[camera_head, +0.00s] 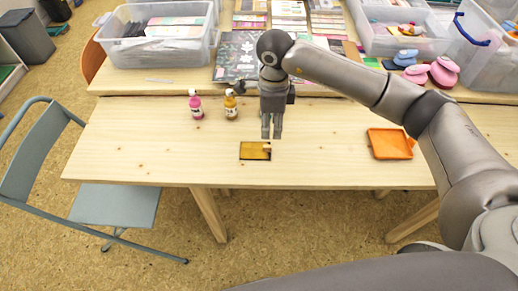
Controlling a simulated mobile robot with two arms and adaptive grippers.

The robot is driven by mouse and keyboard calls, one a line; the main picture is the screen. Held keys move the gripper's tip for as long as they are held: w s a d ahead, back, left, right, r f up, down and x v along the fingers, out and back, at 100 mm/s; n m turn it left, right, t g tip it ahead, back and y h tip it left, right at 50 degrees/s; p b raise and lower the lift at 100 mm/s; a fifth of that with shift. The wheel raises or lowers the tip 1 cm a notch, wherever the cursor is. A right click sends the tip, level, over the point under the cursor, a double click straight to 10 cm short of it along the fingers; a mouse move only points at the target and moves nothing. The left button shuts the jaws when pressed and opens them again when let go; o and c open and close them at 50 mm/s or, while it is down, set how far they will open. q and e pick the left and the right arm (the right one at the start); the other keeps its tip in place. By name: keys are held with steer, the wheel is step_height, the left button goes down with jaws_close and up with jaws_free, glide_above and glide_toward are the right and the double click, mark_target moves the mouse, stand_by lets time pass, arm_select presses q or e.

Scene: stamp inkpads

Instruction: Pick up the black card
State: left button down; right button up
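I see no plainly black card. A small flat rectangle (254,151), golden brown with a dark edge, lies near the front edge of the table, with a small pale piece on its right end. My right gripper (271,136) points straight down just above and behind that rectangle, its fingers close together. Whether they are open or shut is too small to tell, and I see nothing clearly held. My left gripper is out of view.
A pink bottle (196,106) and an amber bottle (230,106) stand left of my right gripper. An orange tray (390,144) lies to the right on the wooden table (130,150). Clear bins, papers and punches fill the back table. A grey chair (115,205) stands front left.

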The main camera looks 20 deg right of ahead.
mark_target(269, 146)
step_height(269, 146, down, 3)
steer(key=shift+f, duration=0.1)
steer(key=f, duration=0.2)
steer(key=f+p, duration=0.1)
steer(key=f, duration=0.1)
steer(key=shift+s+a, duration=0.2)
steer(key=shift+s, duration=0.1)
steer(key=shift+f, duration=0.65)
steer(key=c, duration=0.8)
